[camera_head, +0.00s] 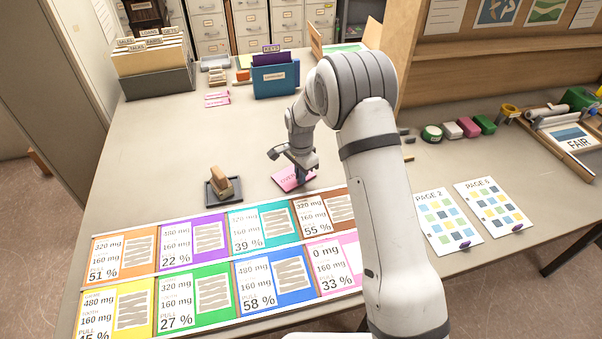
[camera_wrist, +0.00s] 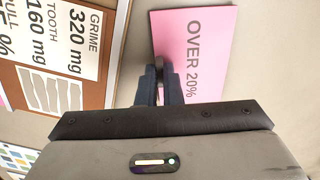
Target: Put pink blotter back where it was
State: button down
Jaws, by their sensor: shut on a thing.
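A flat pink card marked "OVER 20%" (camera_head: 290,178) is the pink sheet at my gripper, above or on the table behind the colored panels. It also shows in the wrist view (camera_wrist: 205,40). My gripper (camera_head: 303,176) points down at the card's right side. In the wrist view its fingers (camera_wrist: 160,88) are closed together at the card's edge, around a small grey part. I cannot tell whether the card touches the table. No label names any of these as the blotter.
Colored panels (camera_head: 188,243) fill the table front. A black tray (camera_head: 210,196) with a wooden-topped block stands left of the card. A blue file box (camera_head: 275,84) is at the back. Two pages (camera_head: 447,222) lie at right.

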jog(key=shift+f, duration=0.2)
jog(key=c, duration=1.6)
grip_release()
jog(key=shift+r, duration=0.1)
notch_tip(320, 180, up, 12)
jog(key=shift+r+b, duration=0.25)
jog(key=shift+b, duration=0.9)
jog(key=s+d+r+n+t, duration=0.1)
jog(key=s+d+r+n, duration=0.2)
jog(key=s+d+r, duration=0.4)
jog(key=s+d+r+n+t, duration=0.15)
jog(key=s+d+r, duration=0.3)
jog(key=s, duration=0.45)
jog(key=s+d+n, duration=0.1)
jog(key=s+n, duration=0.1)
jog(key=s, duration=0.3)
jog(key=s+d+n, duration=0.2)
jog(key=s, duration=0.4)
jog(key=s+d+n+t, duration=0.1)
jog(key=s+d+n, duration=0.1)
jog(key=s, duration=0.4)
